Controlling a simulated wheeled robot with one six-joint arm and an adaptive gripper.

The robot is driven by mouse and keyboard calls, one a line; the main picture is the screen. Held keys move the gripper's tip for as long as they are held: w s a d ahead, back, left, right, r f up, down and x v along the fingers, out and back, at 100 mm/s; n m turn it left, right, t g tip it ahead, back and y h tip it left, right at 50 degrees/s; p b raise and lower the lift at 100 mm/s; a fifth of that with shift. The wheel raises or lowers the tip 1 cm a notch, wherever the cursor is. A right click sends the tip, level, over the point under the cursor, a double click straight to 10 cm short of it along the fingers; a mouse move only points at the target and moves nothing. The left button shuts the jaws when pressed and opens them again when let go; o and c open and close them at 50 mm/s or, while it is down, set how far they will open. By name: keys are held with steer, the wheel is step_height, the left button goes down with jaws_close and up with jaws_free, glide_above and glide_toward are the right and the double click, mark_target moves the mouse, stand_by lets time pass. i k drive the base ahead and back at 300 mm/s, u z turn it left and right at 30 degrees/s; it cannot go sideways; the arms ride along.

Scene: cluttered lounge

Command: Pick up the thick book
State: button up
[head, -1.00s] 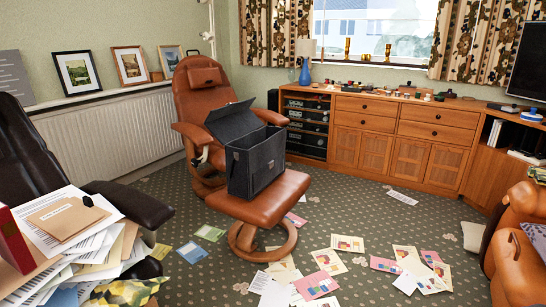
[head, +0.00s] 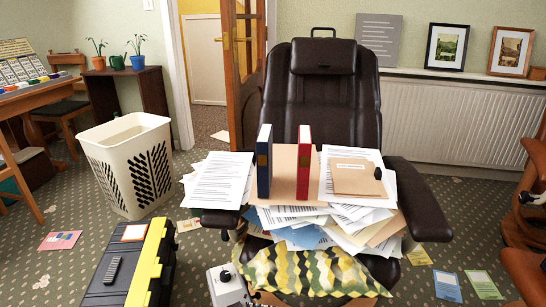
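Two books stand upright on the paper-covered seat of a dark brown leather armchair (head: 325,115). The blue book (head: 264,165) is on the left and the red book (head: 304,160) is on the right, with a gap between them. Their narrow sides face me. The blue one looks slightly wider, but I cannot tell surely which is the thick book. A tan folder (head: 358,178) with a small black object on it lies right of the red book. My gripper is not in view.
Loose papers (head: 218,182) overhang the seat. A black-and-yellow case (head: 128,265), a pale grey box (head: 226,285) and a white laundry basket (head: 130,165) stand to the left. Carpet shows between them.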

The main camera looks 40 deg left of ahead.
mark_target(305, 143)
steer(key=u, duration=0.95)
steer(key=i, duration=0.85)
steer(key=u, duration=0.7)
